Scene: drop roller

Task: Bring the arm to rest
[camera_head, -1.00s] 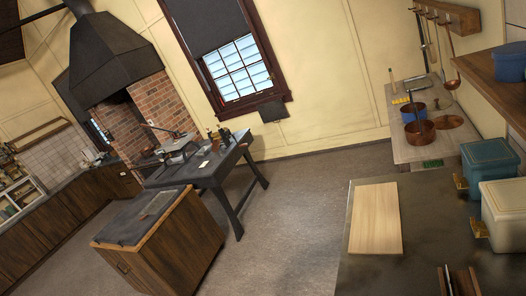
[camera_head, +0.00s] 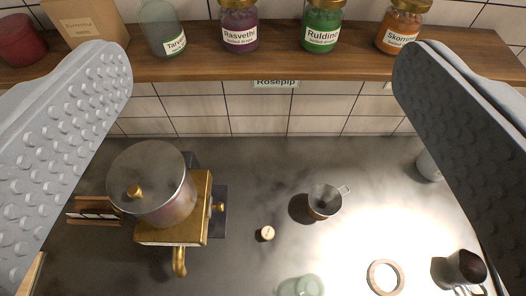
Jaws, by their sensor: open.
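My gripper (camera_head: 262,110) is open and empty. Its two grey, studded fingers stand wide apart at the left and right sides of the view. Between and beyond them are a dark counter (camera_head: 260,190) and a wooden shelf (camera_head: 270,65) against a tiled wall. Nothing is held between the fingers. The rest of the arm is not in view.
The shelf holds labelled jars, among them a purple one (camera_head: 240,25), a green one (camera_head: 322,25) and an orange one (camera_head: 400,25).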

